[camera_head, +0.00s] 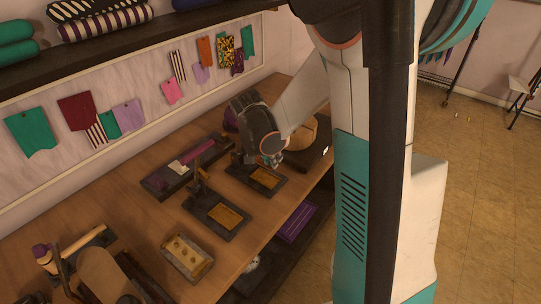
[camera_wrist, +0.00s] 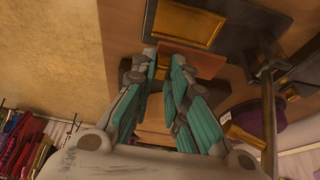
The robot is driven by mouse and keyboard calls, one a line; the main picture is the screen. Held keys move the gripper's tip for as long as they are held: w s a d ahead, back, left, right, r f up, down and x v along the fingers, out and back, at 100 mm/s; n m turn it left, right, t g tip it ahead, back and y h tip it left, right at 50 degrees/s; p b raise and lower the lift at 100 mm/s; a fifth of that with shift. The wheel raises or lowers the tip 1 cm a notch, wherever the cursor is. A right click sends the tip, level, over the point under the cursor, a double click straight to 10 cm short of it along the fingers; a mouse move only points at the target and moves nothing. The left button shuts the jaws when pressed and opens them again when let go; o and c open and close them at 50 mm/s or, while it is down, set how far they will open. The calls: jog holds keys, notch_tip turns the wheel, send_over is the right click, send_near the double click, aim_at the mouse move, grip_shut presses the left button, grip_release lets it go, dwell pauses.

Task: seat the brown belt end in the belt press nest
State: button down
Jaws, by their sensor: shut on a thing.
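My gripper (camera_wrist: 165,58) shows in the wrist view with its teal-padded fingers closed around a flat brown piece, the brown belt end (camera_wrist: 203,64). Part of the piece is hidden by the fingers. Just beyond the fingertips is a dark press plate with a yellow framed nest (camera_wrist: 185,24); the belt end is beside the nest, not in it. In the head view my gripper (camera_head: 271,158) is low over the bench, by a dark plate with a yellow nest (camera_head: 265,178). The belt end cannot be made out there. Whether it touches the plate is unclear.
Another dark plate with a yellow recess (camera_head: 228,216) lies nearer on the wooden bench (camera_head: 150,222), with an upright post beside it. A dark tray (camera_head: 185,172) holds purple and pale pieces. A round tan block (camera_head: 303,128) stands behind my gripper.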

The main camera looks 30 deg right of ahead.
aim_at(270, 167)
jog(key=shift+f+b, duration=2.4)
jog(key=shift+f, duration=0.5)
jog(key=shift+f+b, duration=0.7)
jog(key=shift+b, duration=0.05)
jog(key=c, duration=1.5)
grip_release()
jog(key=v, duration=1.2)
